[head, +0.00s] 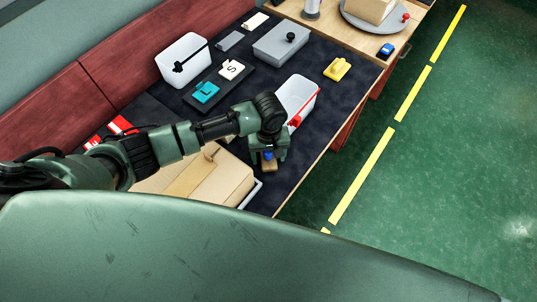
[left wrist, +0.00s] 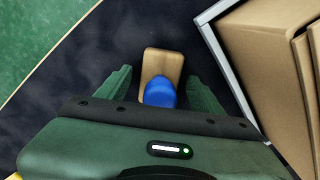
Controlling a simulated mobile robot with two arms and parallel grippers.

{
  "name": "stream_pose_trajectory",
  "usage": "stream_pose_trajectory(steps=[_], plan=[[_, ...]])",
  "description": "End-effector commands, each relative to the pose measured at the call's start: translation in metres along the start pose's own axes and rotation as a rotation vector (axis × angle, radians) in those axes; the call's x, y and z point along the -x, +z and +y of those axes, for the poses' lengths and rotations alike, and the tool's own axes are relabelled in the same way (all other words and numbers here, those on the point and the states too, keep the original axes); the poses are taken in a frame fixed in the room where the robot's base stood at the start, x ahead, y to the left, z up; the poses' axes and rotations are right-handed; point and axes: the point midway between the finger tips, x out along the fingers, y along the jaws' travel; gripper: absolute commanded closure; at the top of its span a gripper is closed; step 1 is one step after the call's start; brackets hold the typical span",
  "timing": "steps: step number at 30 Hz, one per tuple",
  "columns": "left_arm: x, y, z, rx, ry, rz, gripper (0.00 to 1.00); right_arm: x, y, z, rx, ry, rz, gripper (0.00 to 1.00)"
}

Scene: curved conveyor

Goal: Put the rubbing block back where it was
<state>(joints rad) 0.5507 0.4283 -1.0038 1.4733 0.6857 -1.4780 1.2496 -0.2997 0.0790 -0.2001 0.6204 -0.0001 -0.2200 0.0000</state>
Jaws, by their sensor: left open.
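The rubbing block, a small wooden block with a blue knob, lies on the dark mat. It shows in the left wrist view (left wrist: 162,62) between my left gripper's fingers, and in the head view (head: 268,165) just below that gripper. My left gripper (head: 269,158) is open above and around the block; its fingers (left wrist: 160,88) stand on either side with a gap, and I see no grip. My right gripper is not in view.
A cardboard box (head: 225,180) in a pale-framed tray stands close beside the block. A white bin with a red part (head: 299,92) stands behind my gripper. A yellow item (head: 338,68), a grey box (head: 281,40) and a white container (head: 183,60) are farther back. The table edge is near at right.

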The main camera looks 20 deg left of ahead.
Motion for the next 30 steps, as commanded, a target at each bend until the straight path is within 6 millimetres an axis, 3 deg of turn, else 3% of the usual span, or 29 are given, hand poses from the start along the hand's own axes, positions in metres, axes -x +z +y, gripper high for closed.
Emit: stream_pose_trajectory(steps=[5, 15, 21, 30], plan=[[0.01, -0.001, 0.0, 0.0, 0.002, 0.002, 0.33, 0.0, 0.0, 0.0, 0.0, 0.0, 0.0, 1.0], [0.08, -0.001, 0.001, 0.0, 0.004, 0.002, 0.33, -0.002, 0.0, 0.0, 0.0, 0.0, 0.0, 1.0], [0.111, -0.001, 0.001, 0.0, 0.002, 0.001, 0.33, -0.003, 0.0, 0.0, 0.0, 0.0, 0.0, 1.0], [0.124, 0.0, 0.0, 0.001, 0.0, -0.001, 0.33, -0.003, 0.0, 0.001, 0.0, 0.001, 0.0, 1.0]])
